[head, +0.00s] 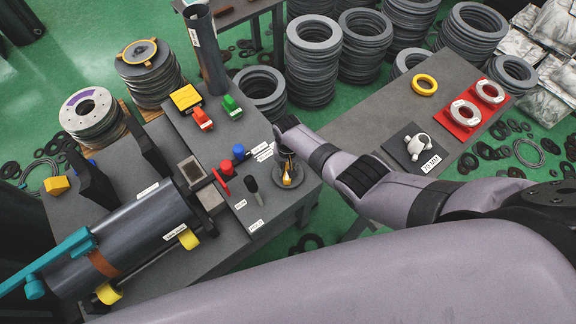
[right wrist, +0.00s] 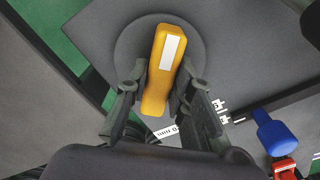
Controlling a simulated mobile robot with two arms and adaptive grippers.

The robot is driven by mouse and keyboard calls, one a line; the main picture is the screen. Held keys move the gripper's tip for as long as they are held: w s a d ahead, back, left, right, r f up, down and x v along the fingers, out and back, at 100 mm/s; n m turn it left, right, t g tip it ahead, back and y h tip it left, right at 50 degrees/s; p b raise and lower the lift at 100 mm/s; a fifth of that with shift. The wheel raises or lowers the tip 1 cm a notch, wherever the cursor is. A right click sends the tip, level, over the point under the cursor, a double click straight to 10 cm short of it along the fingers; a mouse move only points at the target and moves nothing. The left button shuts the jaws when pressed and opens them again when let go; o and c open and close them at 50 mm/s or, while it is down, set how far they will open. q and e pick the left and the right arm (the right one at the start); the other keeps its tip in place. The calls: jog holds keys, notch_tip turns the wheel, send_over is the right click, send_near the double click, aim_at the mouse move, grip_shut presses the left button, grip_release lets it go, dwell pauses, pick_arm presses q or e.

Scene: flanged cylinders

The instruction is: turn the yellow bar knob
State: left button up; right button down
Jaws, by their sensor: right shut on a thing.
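The yellow bar knob (head: 287,181) sits on a round dark grey base at the right end of the machine bench. In the right wrist view the knob (right wrist: 158,88) is a long yellow bar with a white stripe on its top, standing over its round base (right wrist: 126,45). My right gripper (head: 285,160) reaches down over the knob from the right. In the right wrist view its fingers (right wrist: 159,82) lie on either side of the bar's nearer half, shut on it. The gripper partly hides the knob in the head view. My left gripper is not in view.
A blue knob (head: 239,151), a red part (head: 221,182) and a black lever (head: 252,185) stand left of the yellow knob. Red (head: 202,119) and green (head: 231,106) blocks sit farther back. A side table (head: 457,74) holds rings.

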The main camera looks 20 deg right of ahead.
aim_at(288, 167)
jog(key=m, duration=0.3)
jog(key=shift+w+r+m, duration=0.1)
jog(key=shift+m, duration=0.2)
jog(key=shift+m+p, duration=0.35)
jog(key=shift+m, duration=1.45)
jog(key=shift+w, duration=0.1)
jog(key=c, duration=1.4)
grip_release()
notch_tip(288, 167, up, 12)
